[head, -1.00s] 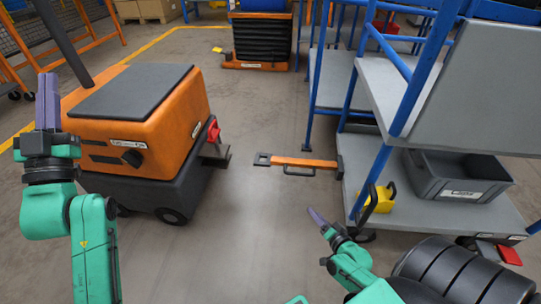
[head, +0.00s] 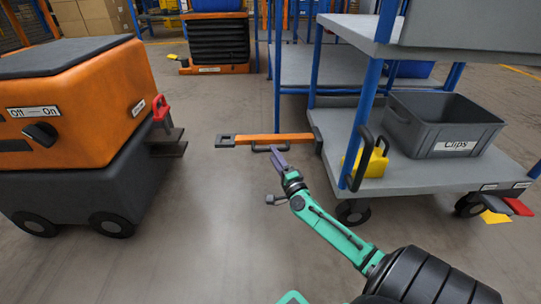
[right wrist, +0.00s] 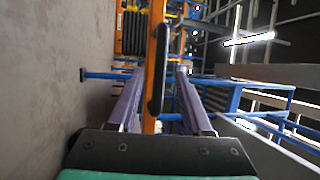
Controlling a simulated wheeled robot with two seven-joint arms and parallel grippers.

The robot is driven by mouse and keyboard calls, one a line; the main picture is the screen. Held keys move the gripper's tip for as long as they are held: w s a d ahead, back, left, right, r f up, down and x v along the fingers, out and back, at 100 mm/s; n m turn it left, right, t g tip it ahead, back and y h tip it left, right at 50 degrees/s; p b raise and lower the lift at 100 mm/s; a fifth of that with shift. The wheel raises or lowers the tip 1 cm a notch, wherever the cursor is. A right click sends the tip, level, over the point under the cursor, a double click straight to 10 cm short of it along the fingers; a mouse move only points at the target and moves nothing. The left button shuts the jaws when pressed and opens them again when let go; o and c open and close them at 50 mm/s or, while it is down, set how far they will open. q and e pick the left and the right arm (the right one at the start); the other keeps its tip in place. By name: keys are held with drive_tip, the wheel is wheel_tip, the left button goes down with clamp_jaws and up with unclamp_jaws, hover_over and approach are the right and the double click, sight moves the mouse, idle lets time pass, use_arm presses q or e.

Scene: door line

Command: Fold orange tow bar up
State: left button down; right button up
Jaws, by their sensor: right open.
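The orange tow bar (head: 290,138) is lowered and sticks out level to the left from the blue-framed cart, with a dark square eye (head: 225,141) at its free end. A black handle (head: 262,148) is on its near side. My right gripper (head: 277,158) is at the bar's near side, close to the handle. In the right wrist view the open fingers (right wrist: 159,74) have the bar (right wrist: 151,118) and its black handle (right wrist: 160,65) showing between them. I cannot tell whether they touch. My left gripper is out of view.
The orange tug (head: 85,95) with a red-handled hitch (head: 160,108) stands at the left, apart from the bar. The cart (head: 425,178) carries a grey bin (head: 440,125) and a yellow item (head: 372,163). Open floor lies between tug and cart.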

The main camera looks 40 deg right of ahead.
sight(266, 142)
drive_tip(key=x, duration=0.3)
drive_tip(key=shift+w, duration=0.25)
clamp_jaws()
idle(1.1)
